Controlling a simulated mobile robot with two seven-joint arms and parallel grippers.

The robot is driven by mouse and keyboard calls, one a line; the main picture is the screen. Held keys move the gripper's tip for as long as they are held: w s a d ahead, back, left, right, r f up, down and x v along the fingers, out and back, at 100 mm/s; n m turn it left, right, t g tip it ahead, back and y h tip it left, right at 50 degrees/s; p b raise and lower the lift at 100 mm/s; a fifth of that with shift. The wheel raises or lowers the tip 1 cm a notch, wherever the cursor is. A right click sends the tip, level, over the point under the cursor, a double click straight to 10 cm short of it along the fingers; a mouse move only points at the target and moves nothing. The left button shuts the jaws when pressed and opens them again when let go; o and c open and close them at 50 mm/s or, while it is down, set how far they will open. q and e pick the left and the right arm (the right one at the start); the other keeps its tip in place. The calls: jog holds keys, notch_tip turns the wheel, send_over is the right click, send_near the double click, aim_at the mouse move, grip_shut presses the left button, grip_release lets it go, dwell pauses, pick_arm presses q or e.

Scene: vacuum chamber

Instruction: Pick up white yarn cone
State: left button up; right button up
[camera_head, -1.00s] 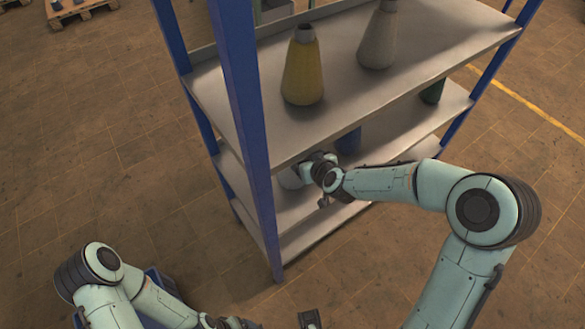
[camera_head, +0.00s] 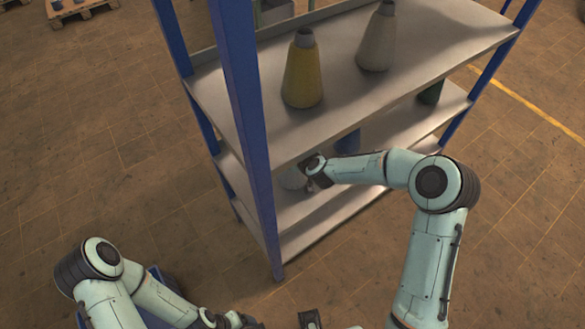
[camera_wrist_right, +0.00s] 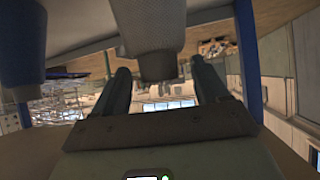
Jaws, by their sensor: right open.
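A white yarn cone (camera_head: 292,179) stands on the middle shelf, mostly hidden by my right gripper and the shelf above. In the right wrist view the pale cone (camera_wrist_right: 150,35) appears upside down, its dark narrow end between the two finger lines. My right gripper (camera_wrist_right: 160,68) is open, with a finger on each side of the cone's narrow end; I cannot tell whether they touch. In the head view the right gripper (camera_head: 312,172) is beside the cone, under the top shelf. My left arm is at the lower left; its gripper is not clearly visible at the bottom edge.
The top shelf (camera_head: 420,45) holds a yellow cone (camera_head: 303,70) and a light grey cone (camera_head: 378,38). Below are a blue cone (camera_head: 348,142) and a green cone (camera_head: 431,92). A blue post (camera_head: 240,90) stands left of my right gripper. Open floor lies around.

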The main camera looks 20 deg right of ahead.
grip_shut()
jog(key=shift+r, duration=0.2)
